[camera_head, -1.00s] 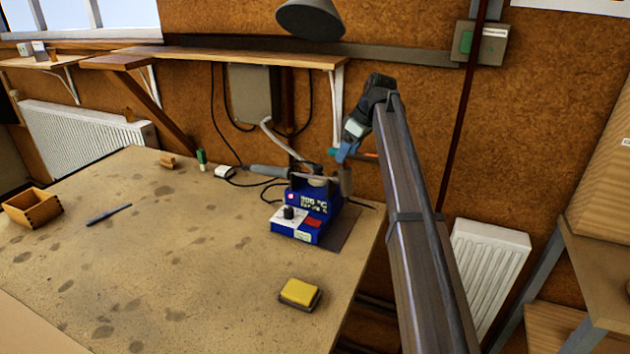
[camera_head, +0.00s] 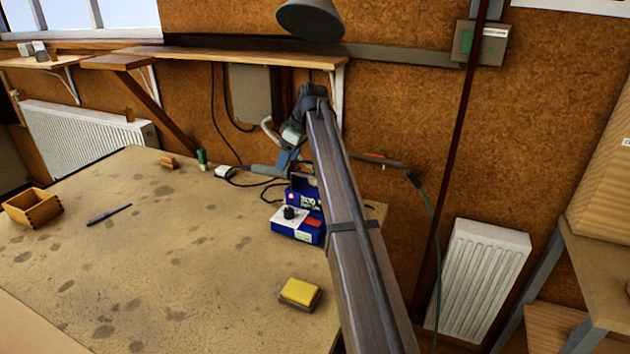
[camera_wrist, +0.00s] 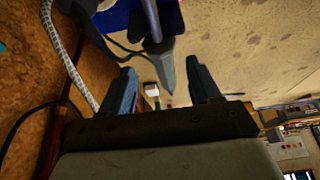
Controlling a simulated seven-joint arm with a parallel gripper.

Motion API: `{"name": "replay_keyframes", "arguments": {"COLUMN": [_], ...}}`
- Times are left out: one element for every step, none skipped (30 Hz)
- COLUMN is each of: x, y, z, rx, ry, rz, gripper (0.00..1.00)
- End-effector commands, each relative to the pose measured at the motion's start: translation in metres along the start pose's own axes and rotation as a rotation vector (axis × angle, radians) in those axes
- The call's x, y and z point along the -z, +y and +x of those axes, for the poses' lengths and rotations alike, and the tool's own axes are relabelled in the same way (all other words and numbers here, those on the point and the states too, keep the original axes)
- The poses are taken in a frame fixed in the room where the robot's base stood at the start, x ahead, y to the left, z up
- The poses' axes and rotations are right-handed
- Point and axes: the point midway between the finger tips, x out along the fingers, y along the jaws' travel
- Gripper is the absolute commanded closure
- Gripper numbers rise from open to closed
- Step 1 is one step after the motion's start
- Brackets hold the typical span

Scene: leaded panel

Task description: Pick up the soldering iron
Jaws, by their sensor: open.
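The soldering iron, as far as I can tell, is the grey tapered handle (camera_head: 265,170) at the left of the blue soldering station (camera_head: 297,222). In the wrist view the grey handle (camera_wrist: 160,65) lies between my fingers, its narrow end pointing away from the station and a lighter rod running back to it. My gripper (camera_head: 284,163) is open at the back of the station, with its blue fingers close to the handle. In the wrist view my gripper (camera_wrist: 160,66) shows a gap on both sides of the handle. My arm hides part of the station.
A yellow sponge (camera_head: 300,293) lies at the front right of the bench (camera_head: 150,270). A small white block (camera_head: 225,172) and a green item (camera_head: 202,159) stand beyond the handle. A dark tool with an orange part (camera_head: 380,160) and teal cord is at right. The bench's middle is clear.

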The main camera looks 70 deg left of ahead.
Motion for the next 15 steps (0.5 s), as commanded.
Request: {"name": "replay_keyframes", "arguments": {"x": [0.000, 0.000, 0.000, 0.000, 0.001, 0.001, 0.001, 0.001, 0.001, 0.002, 0.002, 0.003, 0.003, 0.004, 0.005], "y": [0.000, 0.000, 0.000, 0.000, 0.000, 0.000, 0.000, 0.000, -0.001, -0.001, -0.001, -0.002, -0.002, -0.002, -0.003], "z": [0.008, 0.011, 0.014, 0.016, 0.017, 0.019, 0.020, 0.021, 0.023, 0.025, 0.028, 0.032, 0.036, 0.040, 0.045], "rx": [0.001, 0.001, 0.000, 0.000, -0.001, -0.001, -0.001, -0.001, 0.000, 0.000, 0.000, 0.001, 0.001, 0.001, 0.001], "ry": [-0.001, -0.001, 0.000, 0.000, 0.000, 0.000, 0.000, 0.000, 0.000, 0.000, 0.000, -0.001, -0.001, -0.001, -0.001], "rz": [0.000, 0.000, 0.000, 0.000, 0.000, 0.000, 0.000, 0.000, 0.000, 0.000, 0.000, 0.000, 0.000, 0.000, 0.000], "gripper": [0.38, 0.38, 0.38, 0.38, 0.38, 0.38, 0.38, 0.38, 0.38, 0.38, 0.38, 0.38, 0.38, 0.38, 0.38]}}
